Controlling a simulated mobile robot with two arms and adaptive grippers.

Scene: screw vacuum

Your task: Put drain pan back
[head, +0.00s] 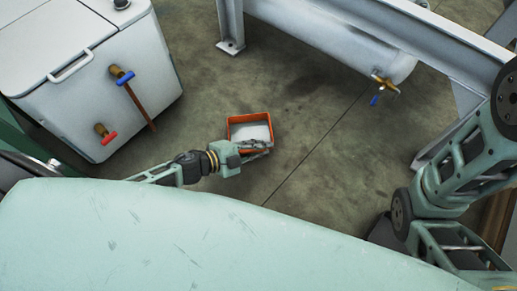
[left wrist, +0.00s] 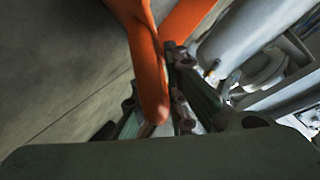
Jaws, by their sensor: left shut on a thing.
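The drain pan (head: 236,121) is a small orange tray with a pale grey inside, in the middle of the head view. My left gripper (head: 262,149) is shut on its near wall and covers part of that side. In the left wrist view the orange pan wall (left wrist: 148,60) runs down between the fingers of the left gripper (left wrist: 170,105). I cannot tell how high the pan is above the floor. My right arm (head: 465,170) shows at the right, but its gripper is not in view.
A white cabinet (head: 90,75) with a blue-handled valve (head: 121,75) and a red-handled valve (head: 105,133) stands at the left. A grey tank (head: 340,40) with a brass drain valve (head: 384,83) hangs under a metal frame (head: 440,45).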

